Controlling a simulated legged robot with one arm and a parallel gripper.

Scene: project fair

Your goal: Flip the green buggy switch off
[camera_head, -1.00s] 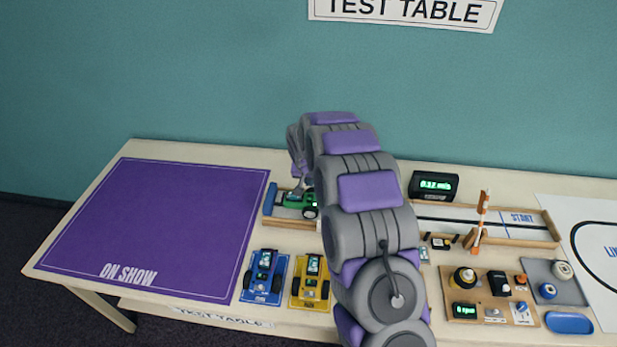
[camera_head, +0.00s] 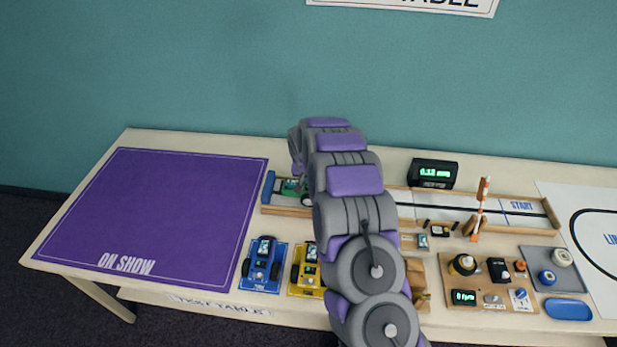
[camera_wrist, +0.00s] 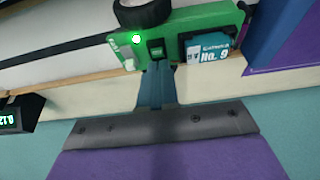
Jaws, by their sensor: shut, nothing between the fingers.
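The green buggy (camera_head: 290,187) stands at the left end of the wooden-railed track, largely hidden behind my arm in the head view. In the wrist view the green buggy (camera_wrist: 215,17) shows a lit green light (camera_wrist: 136,39), a small dark switch (camera_wrist: 156,47) and a label reading No. 9 (camera_wrist: 208,50). My gripper (camera_wrist: 157,68) is shut and empty, its fingertips right at the buggy's edge by the switch. I cannot tell whether they touch it, or which way the switch is set.
The blue buggy (camera_head: 262,266) and the yellow buggy (camera_head: 306,270) stand in front of the track (camera_head: 410,197). A purple ON SHOW mat (camera_head: 150,215) lies clear at left. A black display (camera_head: 433,173) stands behind the track; an orange-striped gate (camera_head: 479,205) stands on it.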

